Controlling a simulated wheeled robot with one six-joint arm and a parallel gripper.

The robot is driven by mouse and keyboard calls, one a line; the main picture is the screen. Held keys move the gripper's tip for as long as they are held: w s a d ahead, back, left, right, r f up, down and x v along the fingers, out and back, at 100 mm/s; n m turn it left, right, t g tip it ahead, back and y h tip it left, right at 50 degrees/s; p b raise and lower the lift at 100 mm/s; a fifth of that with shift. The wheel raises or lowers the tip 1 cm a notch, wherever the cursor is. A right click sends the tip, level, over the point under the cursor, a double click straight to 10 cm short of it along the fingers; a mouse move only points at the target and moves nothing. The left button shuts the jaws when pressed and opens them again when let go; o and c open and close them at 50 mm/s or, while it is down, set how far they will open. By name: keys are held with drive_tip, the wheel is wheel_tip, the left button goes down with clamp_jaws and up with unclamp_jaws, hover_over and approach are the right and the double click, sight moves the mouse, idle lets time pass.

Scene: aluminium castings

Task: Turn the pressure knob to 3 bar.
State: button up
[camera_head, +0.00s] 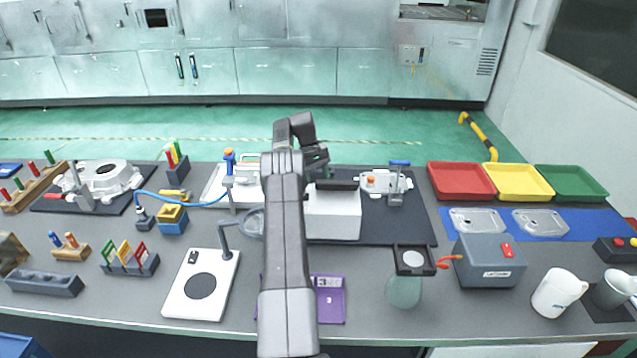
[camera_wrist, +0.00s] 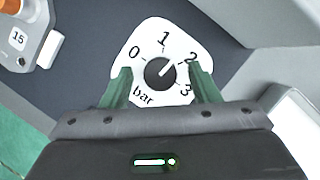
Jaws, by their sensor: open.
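In the wrist view, a round black knob (camera_wrist: 160,73) sits on a white dial plate (camera_wrist: 150,40) marked 0, 1, 2, 3 and "bar". Its white pointer line aims to the upper right, close to the 2 and slightly on the 1 side. My gripper (camera_wrist: 160,78) is open, with one green finger on each side of the knob. Gaps show between the fingers and the knob; its depth relative to the fingertips is unclear. In the head view, my gripper (camera_head: 318,158) is partly hidden by my arm, and I cannot make out the dial.
A white block with a dark top (camera_head: 333,212) stands beside my arm. A fixture with an orange knob and blue handle (camera_head: 385,183) is right of it. A blue-handled clamp (camera_head: 229,170) stands left. A white plate with a post (camera_head: 200,285) lies front left.

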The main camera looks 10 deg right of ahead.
wheel_tip(320, 180, up, 10)
drive_tip(key=p, duration=0.4)
